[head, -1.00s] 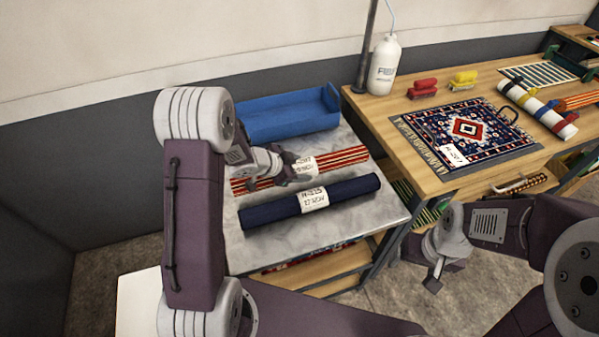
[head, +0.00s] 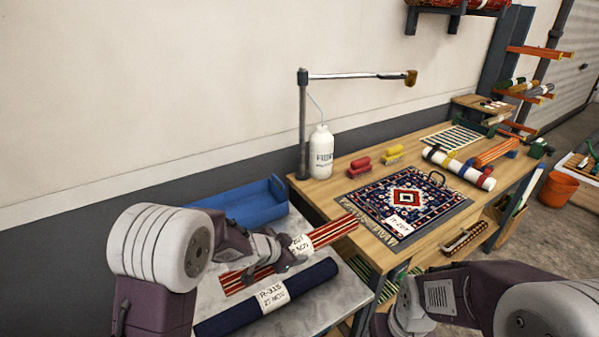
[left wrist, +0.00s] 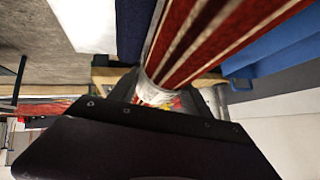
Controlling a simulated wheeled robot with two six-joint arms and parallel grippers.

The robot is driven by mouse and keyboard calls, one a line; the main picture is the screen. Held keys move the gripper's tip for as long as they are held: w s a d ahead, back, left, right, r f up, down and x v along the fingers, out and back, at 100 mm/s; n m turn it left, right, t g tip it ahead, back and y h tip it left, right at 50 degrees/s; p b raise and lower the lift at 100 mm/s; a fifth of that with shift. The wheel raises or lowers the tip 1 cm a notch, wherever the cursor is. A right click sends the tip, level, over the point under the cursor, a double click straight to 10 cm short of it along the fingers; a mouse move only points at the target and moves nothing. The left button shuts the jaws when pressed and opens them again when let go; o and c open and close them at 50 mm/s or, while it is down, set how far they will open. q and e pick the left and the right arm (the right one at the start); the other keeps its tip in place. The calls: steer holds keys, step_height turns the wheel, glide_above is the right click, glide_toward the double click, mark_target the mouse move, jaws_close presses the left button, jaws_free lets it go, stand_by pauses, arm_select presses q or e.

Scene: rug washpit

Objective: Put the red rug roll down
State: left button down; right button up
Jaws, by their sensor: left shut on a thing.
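The red rug roll (head: 338,231) has pale stripes and a white tag (head: 301,247). My left gripper (head: 280,262) is shut around it near the middle. Its right end reaches past the marble top's edge in the head view, so it appears raised off the top. In the left wrist view the red roll (left wrist: 215,35) runs close up from the dark gripper. The grey-white marble top (head: 335,305) lies below. My right arm's wrist shows at the bottom of the head view; its fingertips are out of frame.
A navy rug roll (head: 313,278) with a tag lies on the marble top in front. A blue tray (head: 245,212) stands at its back. The wooden table (head: 345,255) on the right holds a patterned rug (head: 385,200), brushes and a white bottle (head: 321,155).

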arm_select(q)
steer(key=shift+w+a+r, duration=0.2)
steer(key=shift+r, duration=0.1)
steer(key=shift+w+a+r+n+y, duration=0.1)
steer(key=shift+a+r+n+y, duration=0.3)
steer(key=shift+a+r, duration=0.75)
steer(key=a+n, duration=0.1)
steer(key=s+a+r+y, duration=0.1)
steer(key=a+n+t, duration=0.1)
steer(key=a, duration=0.1)
steer(key=shift+s+r+n+y, duration=0.3)
steer(key=shift+r+y, duration=0.1)
steer(key=s+a+n+y, duration=0.1)
steer(key=s+a, duration=0.1)
steer(key=s+a+f+n+y, duration=0.1)
steer(key=s+a, duration=0.1)
steer(key=a, duration=0.1)
steer(key=s+a+f+n+y, duration=0.1)
steer(key=s+a, duration=0.1)
steer(key=shift+a+f+n+t, duration=0.1)
steer(key=shift+a+n+t, duration=0.2)
steer(key=shift+a, duration=0.1)
steer(key=shift+w, duration=0.15)
steer(key=shift+w+d, duration=0.1)
steer(key=shift+d, duration=0.05)
